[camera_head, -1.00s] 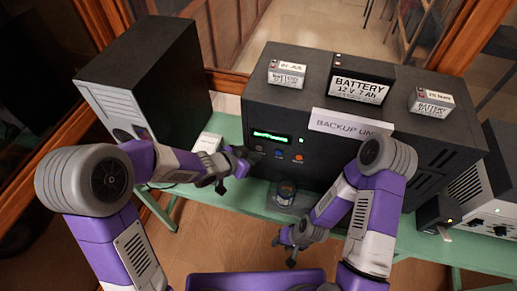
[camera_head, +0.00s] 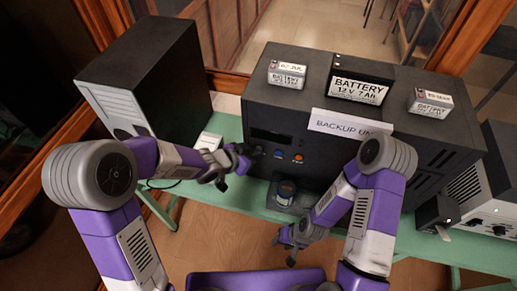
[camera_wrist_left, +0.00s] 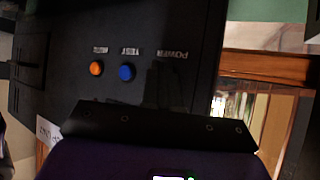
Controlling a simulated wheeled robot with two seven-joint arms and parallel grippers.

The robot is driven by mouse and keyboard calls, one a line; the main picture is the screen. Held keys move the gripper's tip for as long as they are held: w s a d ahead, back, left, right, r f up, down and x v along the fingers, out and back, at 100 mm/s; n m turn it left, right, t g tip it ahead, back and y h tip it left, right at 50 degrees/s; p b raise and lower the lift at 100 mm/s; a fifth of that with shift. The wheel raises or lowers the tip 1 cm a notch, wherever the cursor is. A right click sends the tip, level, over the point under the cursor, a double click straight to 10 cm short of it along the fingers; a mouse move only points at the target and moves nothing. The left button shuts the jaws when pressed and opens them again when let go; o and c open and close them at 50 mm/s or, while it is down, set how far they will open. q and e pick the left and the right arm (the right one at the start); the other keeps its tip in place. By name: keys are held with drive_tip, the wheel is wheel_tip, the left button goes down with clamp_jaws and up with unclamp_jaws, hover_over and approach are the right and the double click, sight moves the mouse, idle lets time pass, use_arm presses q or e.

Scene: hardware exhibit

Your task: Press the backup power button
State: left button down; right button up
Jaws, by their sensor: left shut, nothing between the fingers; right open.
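The backup unit (camera_head: 350,150) is a large black box with a "BACKUP UNIT" label. The blue button (camera_wrist_left: 127,72) and orange button (camera_wrist_left: 96,68) also show in the left wrist view, beside an upside-down "POWER" label (camera_wrist_left: 172,54). The power button itself is hidden by my gripper. My left gripper (camera_head: 248,153) is shut and empty at the panel, left of the blue button; contact cannot be told. My right gripper (camera_head: 291,242) is open and empty, low before the bench.
Batteries (camera_head: 360,88) stand on the unit. A black cabinet (camera_head: 165,75) stands left and a grey device (camera_head: 490,190) right on the green bench (camera_head: 232,128).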

use_arm(q)
drive_tip(key=shift+s+a, duration=0.15)
drive_tip(key=shift+s, duration=0.35)
drive_tip(key=s+a+b, duration=0.2)
drive_tip(key=s, duration=0.3)
drive_tip(key=shift+s, duration=0.35)
idle(0.4)
drive_tip(key=s+a+f+n+g+y, duration=0.1)
drive_tip(key=s+a+f+n, duration=0.15)
drive_tip(key=f, duration=0.55)
drive_tip(key=s+a+f+n+g+y, duration=0.1)
drive_tip(key=a+f+n+y, duration=0.1)
drive_tip(key=f+n, duration=0.35)
drive_tip(key=s+a+f+n+g, duration=0.1)
drive_tip(key=s+f+n+g, duration=0.1)
drive_tip(key=s+f, duration=0.3)
drive_tip(key=s+a+f+n+g+y, duration=0.1)
drive_tip(key=s+a+f+n+g, duration=0.1)
drive_tip(key=s+f, duration=0.4)
wheel_tip(320, 180, down, 3)
drive_tip(key=shift+a+f+g+b, duration=0.2)
drive_tip(key=shift+g+b, duration=0.1)
drive_tip(key=shift+b, duration=0.15)
